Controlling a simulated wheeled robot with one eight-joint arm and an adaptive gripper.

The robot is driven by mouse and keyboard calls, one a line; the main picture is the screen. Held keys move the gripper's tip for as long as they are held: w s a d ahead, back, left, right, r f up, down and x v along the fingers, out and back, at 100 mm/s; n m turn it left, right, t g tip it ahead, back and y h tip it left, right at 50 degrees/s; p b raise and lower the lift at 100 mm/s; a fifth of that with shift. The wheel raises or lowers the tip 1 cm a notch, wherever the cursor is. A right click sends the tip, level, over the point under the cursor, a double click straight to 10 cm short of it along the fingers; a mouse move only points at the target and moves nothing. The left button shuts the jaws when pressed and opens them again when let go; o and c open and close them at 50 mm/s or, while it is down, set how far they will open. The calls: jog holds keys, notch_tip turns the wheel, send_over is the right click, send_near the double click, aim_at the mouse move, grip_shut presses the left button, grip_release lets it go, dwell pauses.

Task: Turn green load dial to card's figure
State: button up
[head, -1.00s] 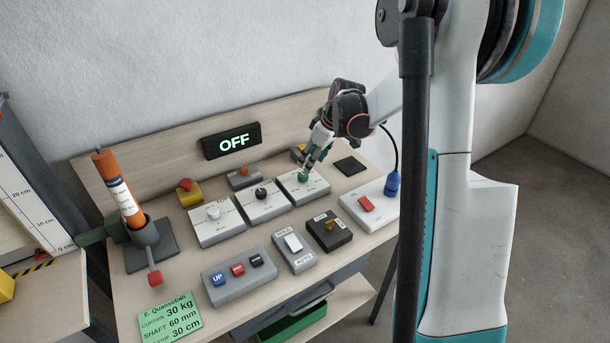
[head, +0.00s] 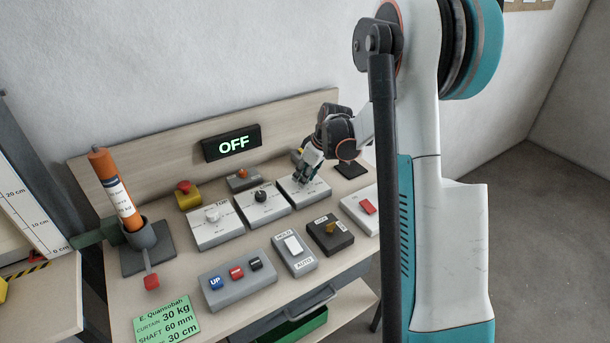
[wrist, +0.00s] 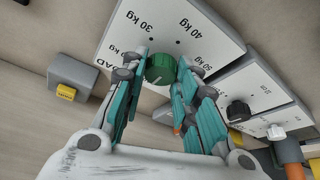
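The green load dial (wrist: 160,68) sits on a sloped white-topped box with kg marks, including 30 kg and 40 kg; the box also shows in the head view (head: 318,191). My gripper (wrist: 164,60) is over the dial, one teal finger on either side. The fingers look open: the right one seems slightly apart from the dial, and the left is very close, contact unclear. The green card (head: 167,318) at the desk's front left reads curtain 30 kg, shaft 60 mm and 30 cm. My gripper hides the dial in the head view.
Boxes with a black dial (head: 261,196) and a white dial (head: 212,215) stand to the left. A display (head: 232,143) reads OFF. In front are an UP button box (head: 238,288), a HOLD/AUTO switch (head: 294,250) and a red switch (head: 368,207).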

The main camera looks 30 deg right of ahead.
jog(key=shift+c, duration=0.8)
jog(key=m+h, duration=0.1)
jog(key=m, duration=0.1)
jog(key=m+h, duration=0.1)
jog(key=m, duration=0.2)
jog(key=shift+a, duration=0.2)
jog(key=m+h, duration=0.1)
jog(key=m, duration=0.2)
jog(key=m+h, duration=0.1)
jog(key=m, duration=0.2)
jog(key=shift+a+m+g, duration=0.15)
jog(key=shift+m+g, duration=0.15)
jog(key=o, duration=1.1)
jog(key=shift+c, duration=0.2)
jog(key=shift+h, duration=0.3)
